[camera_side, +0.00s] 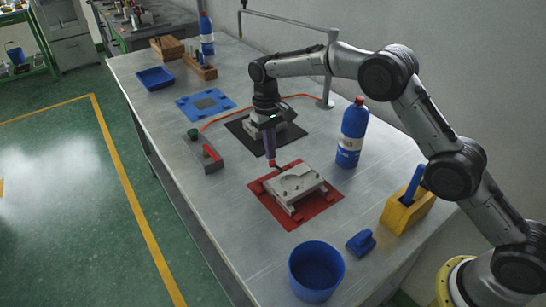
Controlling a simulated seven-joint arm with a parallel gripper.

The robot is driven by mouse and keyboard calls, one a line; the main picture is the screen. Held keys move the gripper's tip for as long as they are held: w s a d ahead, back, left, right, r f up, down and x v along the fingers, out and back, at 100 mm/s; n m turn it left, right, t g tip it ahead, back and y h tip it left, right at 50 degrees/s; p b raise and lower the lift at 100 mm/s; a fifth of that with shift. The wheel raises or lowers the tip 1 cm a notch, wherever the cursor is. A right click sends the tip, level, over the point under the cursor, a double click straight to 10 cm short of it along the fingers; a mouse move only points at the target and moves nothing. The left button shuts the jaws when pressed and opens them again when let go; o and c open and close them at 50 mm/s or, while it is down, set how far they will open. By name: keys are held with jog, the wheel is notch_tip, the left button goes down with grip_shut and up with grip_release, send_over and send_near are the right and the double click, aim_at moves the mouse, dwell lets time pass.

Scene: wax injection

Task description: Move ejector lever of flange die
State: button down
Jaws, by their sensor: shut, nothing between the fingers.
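A light grey flange die (294,186) lies on a red mat (308,214) on the metal table. It is made of flat blocks with a rounded recess on top. My gripper (272,163) points down at the die's far left edge, with its fingers shut and nothing visible held. The ejector lever is too small to make out clearly.
A blue bottle (353,133) stands right of the die. A blue bucket (316,272), a blue block (361,242) and a yellow holder (407,211) stand near the front. A grey control box (204,152) lies left. A black mat (238,129) with a device is behind. Table space left of the bucket is clear.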

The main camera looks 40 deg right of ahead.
jog(key=shift+w+r, duration=0.2)
jog(key=shift+w, duration=0.45)
jog(key=shift+w+r, duration=0.2)
jog(key=shift+w, duration=0.45)
notch_tip(320, 180, up, 8)
jog(key=shift+w+f, duration=0.25)
jog(key=shift+w, duration=0.15)
